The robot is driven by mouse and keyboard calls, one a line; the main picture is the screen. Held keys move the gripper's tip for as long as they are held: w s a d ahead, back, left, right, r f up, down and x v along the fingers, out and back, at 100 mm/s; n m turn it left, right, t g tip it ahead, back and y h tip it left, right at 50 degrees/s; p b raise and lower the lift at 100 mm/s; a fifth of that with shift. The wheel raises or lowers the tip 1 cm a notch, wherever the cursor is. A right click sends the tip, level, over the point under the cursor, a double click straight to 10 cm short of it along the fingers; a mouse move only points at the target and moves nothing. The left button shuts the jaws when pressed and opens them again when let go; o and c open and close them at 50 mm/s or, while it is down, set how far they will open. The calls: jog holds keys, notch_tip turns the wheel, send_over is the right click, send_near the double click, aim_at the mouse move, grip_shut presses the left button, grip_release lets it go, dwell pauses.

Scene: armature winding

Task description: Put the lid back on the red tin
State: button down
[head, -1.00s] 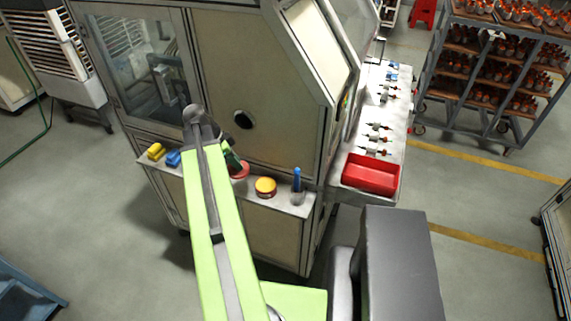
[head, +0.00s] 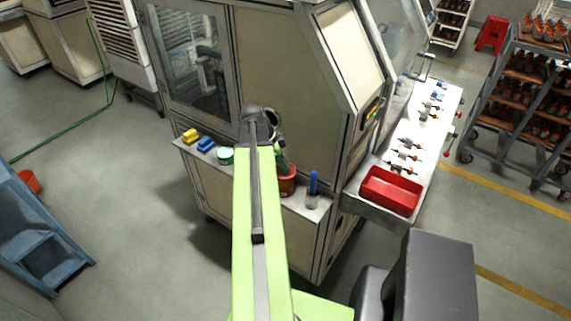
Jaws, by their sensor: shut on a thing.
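The red tin (head: 287,188) stands on the narrow ledge at the front of the machine, just left of a cup with a blue-handled tool. My gripper (head: 281,164) is at the top of the tin, partly behind my green arm. It is shut on the red lid (head: 291,170), which is over or on the tin's mouth. The lid and tin nearly merge in this view. I cannot tell whether the lid is seated or slightly above the rim.
The ledge (head: 309,212) also holds a cup with a blue tool (head: 312,190), a green and white round tin (head: 225,155), a blue block (head: 206,144) and a yellow block (head: 190,135). A red tray (head: 391,191) sits on the side table. The machine wall rises behind the ledge.

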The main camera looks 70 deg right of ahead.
aim_at(281, 171)
jog(key=shift+f+b, duration=2.55)
jog(key=shift+f, duration=0.35)
jog(key=shift+f, duration=0.15)
jog(key=c, duration=0.7)
grip_release()
notch_tip(281, 171, up, 7)
jog(key=p, duration=0.7)
jog(key=shift+c, duration=0.6)
